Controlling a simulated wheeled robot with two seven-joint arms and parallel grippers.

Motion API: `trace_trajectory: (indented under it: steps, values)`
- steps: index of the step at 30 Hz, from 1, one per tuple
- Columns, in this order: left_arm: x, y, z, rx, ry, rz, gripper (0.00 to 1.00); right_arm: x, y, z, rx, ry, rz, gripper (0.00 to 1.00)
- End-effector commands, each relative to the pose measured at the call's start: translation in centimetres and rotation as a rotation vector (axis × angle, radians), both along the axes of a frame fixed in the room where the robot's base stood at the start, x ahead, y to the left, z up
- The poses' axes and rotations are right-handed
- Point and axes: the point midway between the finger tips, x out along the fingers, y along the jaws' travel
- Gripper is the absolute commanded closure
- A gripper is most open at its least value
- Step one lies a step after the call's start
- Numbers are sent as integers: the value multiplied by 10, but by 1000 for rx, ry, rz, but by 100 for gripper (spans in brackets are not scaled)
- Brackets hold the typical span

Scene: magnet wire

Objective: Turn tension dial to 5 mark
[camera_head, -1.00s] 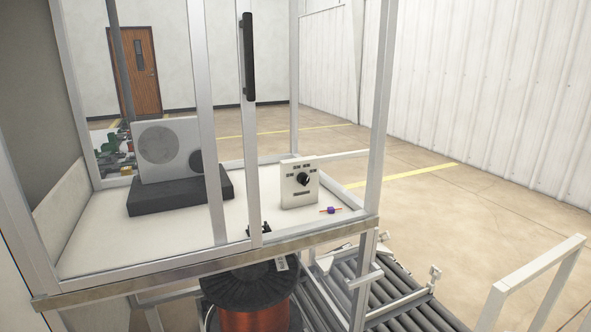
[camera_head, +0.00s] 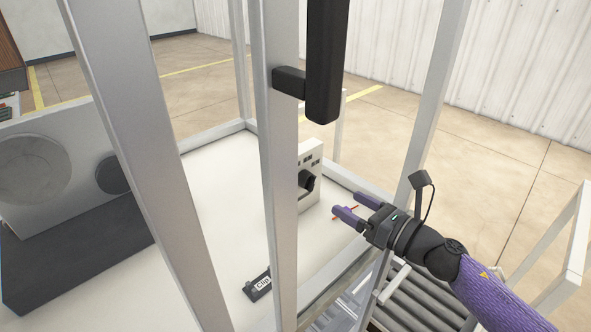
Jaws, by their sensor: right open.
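The tension dial is a black knob (camera_head: 306,181) on the face of an upright white dial box (camera_head: 311,166). A grey frame post hides the left part of the box, and the marks around the knob are too small to read. My right gripper (camera_head: 350,206) has purple fingers and comes in from the right. It is open and empty, a little right of and below the knob in the picture, apart from it. A small red piece (camera_head: 351,212) shows by its fingers, partly hidden. My left gripper is not in view.
A grey post (camera_head: 277,150) with a long black handle (camera_head: 325,60) stands in front of the box. Another post (camera_head: 415,130) rises behind my right gripper. A black clip (camera_head: 257,284) lies on the white table (camera_head: 215,190). A grey speaker-like unit (camera_head: 50,150) stands left.

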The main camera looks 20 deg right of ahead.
Motion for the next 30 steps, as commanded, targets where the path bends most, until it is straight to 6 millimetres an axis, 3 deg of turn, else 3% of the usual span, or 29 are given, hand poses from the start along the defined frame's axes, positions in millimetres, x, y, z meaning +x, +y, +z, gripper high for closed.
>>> trace_trajectory:
  steps: [16,28,30]
  values:
    - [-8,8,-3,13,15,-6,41,81,33,0,2,-1,-2,14]
    - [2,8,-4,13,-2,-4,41,91,37,-1,0,3,-2,14]
    - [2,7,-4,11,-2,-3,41,91,37,-1,0,3,-2,27]
